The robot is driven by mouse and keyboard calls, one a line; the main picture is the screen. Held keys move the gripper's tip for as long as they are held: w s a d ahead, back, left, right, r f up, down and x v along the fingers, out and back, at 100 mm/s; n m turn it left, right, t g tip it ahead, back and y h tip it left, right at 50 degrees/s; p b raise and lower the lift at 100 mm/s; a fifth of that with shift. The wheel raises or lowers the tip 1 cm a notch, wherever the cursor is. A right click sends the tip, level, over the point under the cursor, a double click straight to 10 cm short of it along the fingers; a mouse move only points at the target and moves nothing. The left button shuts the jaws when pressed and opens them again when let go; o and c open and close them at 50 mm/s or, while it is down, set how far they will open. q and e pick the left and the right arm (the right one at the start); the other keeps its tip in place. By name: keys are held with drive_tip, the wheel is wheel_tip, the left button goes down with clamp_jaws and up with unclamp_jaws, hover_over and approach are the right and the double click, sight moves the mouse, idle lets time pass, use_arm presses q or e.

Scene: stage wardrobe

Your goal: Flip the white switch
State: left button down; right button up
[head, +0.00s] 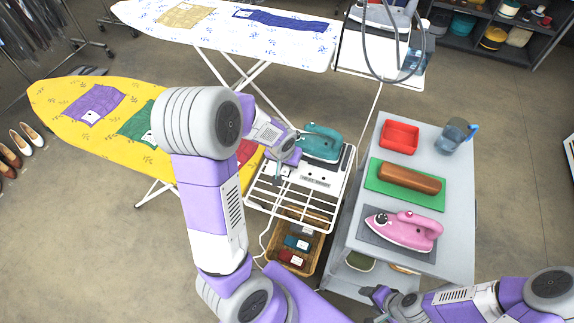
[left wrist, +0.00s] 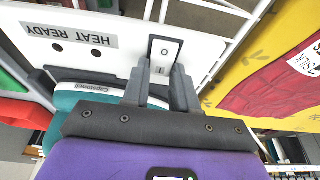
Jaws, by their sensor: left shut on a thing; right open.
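The white switch (left wrist: 164,50), marked O and I, is on the white panel (left wrist: 100,45) beside a HEAT READY label, in the left wrist view. My left gripper (left wrist: 162,78) has its two fingers at the switch and is shut on it. In the head view my left gripper (head: 281,165) is at the front left of the white iron stand (head: 318,184), beside the teal iron (head: 320,143). The fingers partly hide the switch there. My right gripper (head: 376,300) is open and empty, low at the front of the grey cart.
The grey cart (head: 365,205) holds a red tray (head: 399,136), a brown block on a green mat (head: 380,188), a pink iron (head: 403,230) and a jug (head: 456,135). A yellow ironing board (head: 60,110) is at left. A basket (head: 312,250) sits below the stand.

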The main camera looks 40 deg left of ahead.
sight(284, 173)
use_arm(q)
drive_tip(key=c, duration=0.9)
unclamp_jaws()
drive_tip(key=p+v, duration=0.2)
drive_tip(key=v, duration=0.5)
drive_tip(key=shift+s+r, duration=0.1)
drive_tip(key=shift+r, duration=0.2)
